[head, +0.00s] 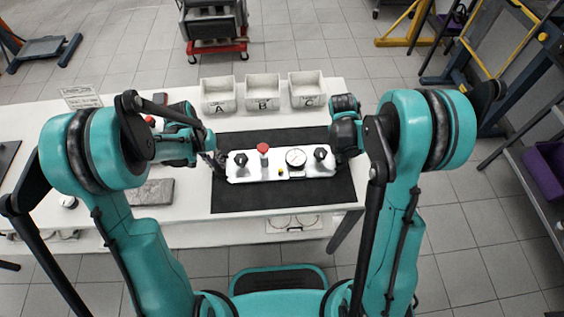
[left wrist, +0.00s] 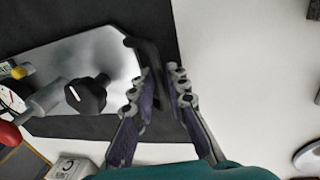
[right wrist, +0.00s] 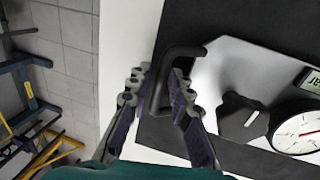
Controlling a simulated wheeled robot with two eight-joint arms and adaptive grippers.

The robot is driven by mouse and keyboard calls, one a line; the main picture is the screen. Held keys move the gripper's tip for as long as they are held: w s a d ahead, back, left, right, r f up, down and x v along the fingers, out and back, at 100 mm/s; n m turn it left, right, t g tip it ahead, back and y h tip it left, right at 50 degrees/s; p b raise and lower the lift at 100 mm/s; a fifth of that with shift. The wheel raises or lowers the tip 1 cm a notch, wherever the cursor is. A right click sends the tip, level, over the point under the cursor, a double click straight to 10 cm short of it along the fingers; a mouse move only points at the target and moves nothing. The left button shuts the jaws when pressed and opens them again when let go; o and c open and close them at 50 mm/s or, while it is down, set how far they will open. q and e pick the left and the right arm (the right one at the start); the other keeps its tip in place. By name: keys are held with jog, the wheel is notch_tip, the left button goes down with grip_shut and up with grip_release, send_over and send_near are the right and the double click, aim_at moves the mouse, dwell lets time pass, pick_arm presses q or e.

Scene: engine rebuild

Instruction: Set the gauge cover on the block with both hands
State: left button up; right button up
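The gauge cover (head: 280,173) is a pale plate with two black knobs, a red-topped post, a yellow button and a round dial. It lies level above or on the dark mat; I cannot tell if it touches. A dark handle stands at each end. My left gripper (left wrist: 161,75) is at the cover's left end, its fingers closed around that handle (left wrist: 137,43). My right gripper (right wrist: 160,74) is at the right end, its fingers closed around the other handle (right wrist: 190,51). The block does not show apart from the cover; it may be hidden beneath.
The dark mat (head: 282,200) lies on the white table (head: 190,218). White bins A (head: 219,108), B (head: 262,104) and C (head: 308,102) stand behind it. A grey slab (head: 152,192) lies to the left. Bare mat shows in front of the cover.

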pick_arm(q)
grip_shut()
pick_arm(e)
grip_shut()
pick_arm(q)
jog(key=shift+r, duration=0.1)
pick_arm(e)
jog(key=shift+r, duration=0.1)
